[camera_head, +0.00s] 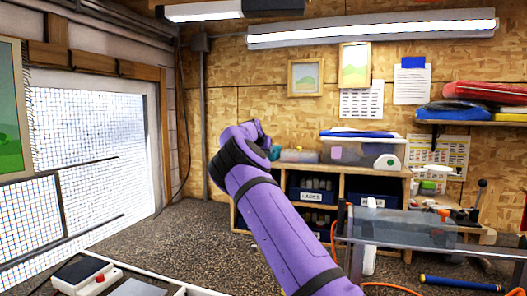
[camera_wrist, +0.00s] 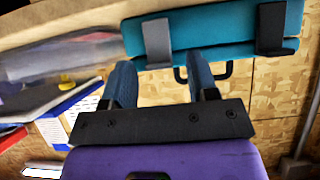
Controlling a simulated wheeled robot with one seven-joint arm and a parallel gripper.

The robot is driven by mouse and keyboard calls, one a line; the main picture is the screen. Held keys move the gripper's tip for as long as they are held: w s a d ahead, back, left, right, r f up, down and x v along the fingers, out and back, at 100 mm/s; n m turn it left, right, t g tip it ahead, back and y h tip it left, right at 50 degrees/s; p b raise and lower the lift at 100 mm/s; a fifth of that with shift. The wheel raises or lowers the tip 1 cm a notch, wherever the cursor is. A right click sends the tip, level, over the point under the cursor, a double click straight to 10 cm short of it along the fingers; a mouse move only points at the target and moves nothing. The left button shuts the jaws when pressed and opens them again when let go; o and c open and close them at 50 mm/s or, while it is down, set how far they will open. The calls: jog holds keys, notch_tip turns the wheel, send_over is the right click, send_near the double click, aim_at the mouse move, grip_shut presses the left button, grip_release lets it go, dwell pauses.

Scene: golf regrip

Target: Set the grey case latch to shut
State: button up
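A dark handle (camera_wrist: 228,76) shows at the case's edge. I cannot tell whether either latch is open or shut. The two blue-grey fingers are wide apart with nothing between them, close to the case; contact is unclear. In the head view a teal patch (camera_head: 275,152), probably this case, shows beside my purple arm, which hides the gripper.
A clear box with a blue lid (camera_head: 360,150) stands on the wooden shelf unit (camera_head: 340,168), with labelled bins (camera_head: 312,194) below. A clear-topped bench (camera_head: 405,230) stands at the right. Wall papers show at the left of the wrist view. Open floor (camera_head: 190,235) lies left.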

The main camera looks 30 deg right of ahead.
jog(key=v, duration=1)
jog(key=shift+s+a+r, duration=0.2)
jog(key=shift+s+r, duration=0.05)
jog(key=shift+r, duration=0.05)
